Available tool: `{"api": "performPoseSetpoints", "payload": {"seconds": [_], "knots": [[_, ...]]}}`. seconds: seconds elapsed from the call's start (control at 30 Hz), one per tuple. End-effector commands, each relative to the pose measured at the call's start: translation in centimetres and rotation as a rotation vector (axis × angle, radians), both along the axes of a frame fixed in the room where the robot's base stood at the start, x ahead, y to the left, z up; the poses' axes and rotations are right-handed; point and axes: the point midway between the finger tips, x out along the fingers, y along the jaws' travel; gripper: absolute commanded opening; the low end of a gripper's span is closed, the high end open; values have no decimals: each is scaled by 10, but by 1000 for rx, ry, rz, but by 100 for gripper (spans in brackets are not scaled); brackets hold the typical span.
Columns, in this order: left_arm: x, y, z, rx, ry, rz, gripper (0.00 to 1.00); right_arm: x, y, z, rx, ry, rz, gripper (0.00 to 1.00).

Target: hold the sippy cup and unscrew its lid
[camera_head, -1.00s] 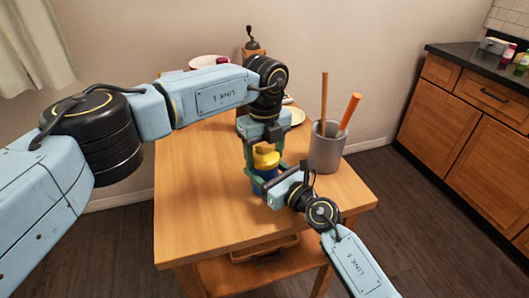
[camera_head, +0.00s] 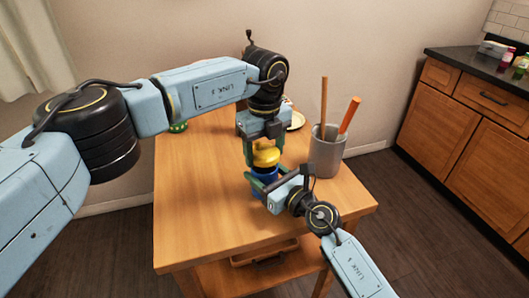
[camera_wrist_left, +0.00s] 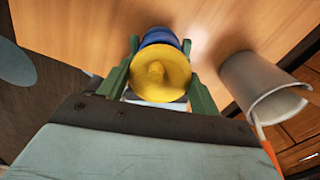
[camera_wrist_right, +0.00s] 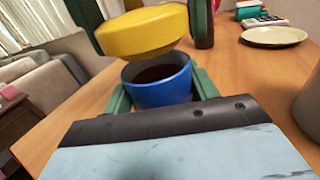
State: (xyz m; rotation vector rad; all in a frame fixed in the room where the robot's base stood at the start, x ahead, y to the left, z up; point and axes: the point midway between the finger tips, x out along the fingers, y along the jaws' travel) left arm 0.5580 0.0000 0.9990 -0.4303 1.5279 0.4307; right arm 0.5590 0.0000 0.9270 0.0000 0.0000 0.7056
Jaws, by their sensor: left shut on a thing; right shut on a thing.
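The yellow lid (camera_head: 266,155) is off the blue cup (camera_head: 264,173) and hangs just above it. My left gripper (camera_wrist_left: 160,80) points down and is shut on the lid (camera_wrist_left: 160,72). In the right wrist view, the lid (camera_wrist_right: 145,31) is slightly tilted, with a gap between it and the cup (camera_wrist_right: 160,92). The cup stands upright and open, with a dark inside. My right gripper (camera_wrist_right: 162,92) is shut around the cup from the side, low on its body. The cup's base is hidden in the head view.
A grey utensil holder (camera_head: 327,152) with a wooden and an orange handle stands close right of the cup. A plate (camera_wrist_right: 274,36) lies farther back. A green item (camera_head: 178,127) sits partly hidden at the table's left. The front of the wooden table (camera_head: 215,215) is clear.

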Motion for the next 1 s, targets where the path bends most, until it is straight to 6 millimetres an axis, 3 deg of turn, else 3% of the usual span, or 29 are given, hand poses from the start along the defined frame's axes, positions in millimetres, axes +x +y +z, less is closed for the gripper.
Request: {"api": "performPoseSetpoints", "payload": {"seconds": [0.37, 0.7, 0.93, 0.97, 1.0], "knots": [[0, 0, 3, -1, -1, 0, 36, 0, 0, 0, 0, 1, 1, 0], [0, 0, 39, 0, -2, 0, 36, 0, 0, 0, 0, 1, 1, 0], [0, 0, 41, 0, 0, 0, 36, 0, 0, 0, 0, 1, 1, 0], [0, 0, 41, 0, 0, 0, 36, 0, 0, 0, 0, 1, 1, 60], [0, 0, 41, 0, 0, 0, 36, 0, 0, 0, 0, 1, 1, 66]]}}
